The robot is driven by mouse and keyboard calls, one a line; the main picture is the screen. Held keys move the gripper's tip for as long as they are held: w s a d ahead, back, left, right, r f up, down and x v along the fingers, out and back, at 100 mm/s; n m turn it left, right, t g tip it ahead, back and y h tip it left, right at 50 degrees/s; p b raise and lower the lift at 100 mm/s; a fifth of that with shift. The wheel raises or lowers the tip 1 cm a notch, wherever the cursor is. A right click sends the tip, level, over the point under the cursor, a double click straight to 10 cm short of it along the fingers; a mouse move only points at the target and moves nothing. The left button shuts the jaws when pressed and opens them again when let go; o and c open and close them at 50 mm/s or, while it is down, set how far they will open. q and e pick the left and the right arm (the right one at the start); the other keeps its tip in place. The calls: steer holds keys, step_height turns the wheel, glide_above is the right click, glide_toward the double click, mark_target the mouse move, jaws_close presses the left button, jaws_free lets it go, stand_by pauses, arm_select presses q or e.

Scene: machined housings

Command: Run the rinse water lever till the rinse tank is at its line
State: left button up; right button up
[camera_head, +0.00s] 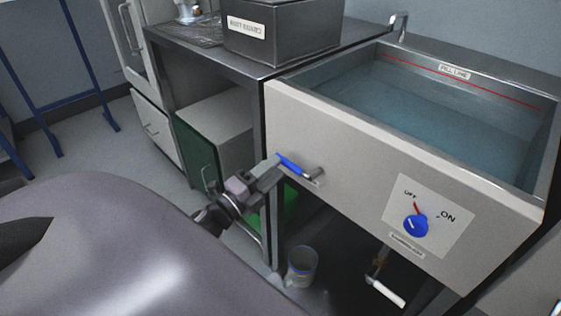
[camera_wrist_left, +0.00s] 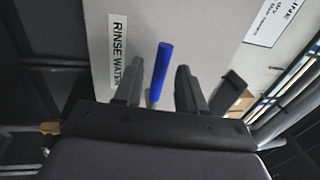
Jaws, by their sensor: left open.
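The rinse water lever has a blue handle (camera_head: 290,161) on the pale front panel of the rinse tank (camera_head: 350,145). My left gripper (camera_head: 272,170) is at the handle's left end. In the left wrist view the open fingers (camera_wrist_left: 159,88) stand either side of the blue handle (camera_wrist_left: 161,65), with gaps visible; contact cannot be told. A RINSE WATER label (camera_wrist_left: 119,50) is beside it. The tank holds bluish water (camera_head: 430,110). Its surface looks below the red line (camera_head: 480,86) under the FILL LINE label (camera_head: 454,72). My right gripper is not in view.
A blue knob (camera_head: 416,226) on the panel has its red pointer towards OFF. A white-handled lever (camera_head: 385,292) and a clear cup (camera_head: 302,266) are below the tank. A grey labelled box (camera_head: 283,30) stands on the bench to the left. A tap (camera_head: 399,25) is behind the tank.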

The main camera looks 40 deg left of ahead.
arm_select(q)
steer(key=v, duration=0.3)
steer(key=shift+s, duration=0.15)
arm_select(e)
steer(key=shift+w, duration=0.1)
arm_select(q)
steer(key=shift+o, duration=0.2)
stand_by(1.5)
